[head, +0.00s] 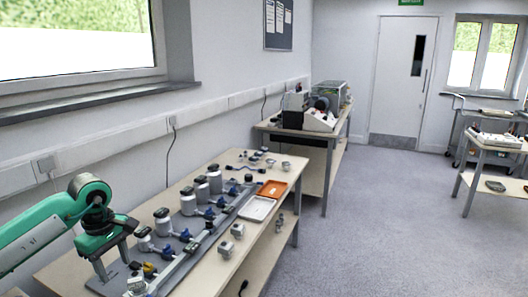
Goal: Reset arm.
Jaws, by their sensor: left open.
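My left arm, green and black, comes in from the left edge of the head view. Its left gripper (112,262) points down over the near left end of the wooden workbench (205,277). The two fingers stand apart and nothing shows between them. My right gripper is not in view. Several white jars with dark caps, such as this jar (188,201), stand in a row on a grey plate (184,266) to the right of the gripper. Blue fittings (186,235) sit beside the jars.
An orange tray (272,188) and a white tray (257,209) lie at the workbench's right side. Small grey blocks (226,249) sit near its edge. A second bench (268,126) with machines stands behind. Another table (492,147) stands far right. The grey floor (385,230) between is clear.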

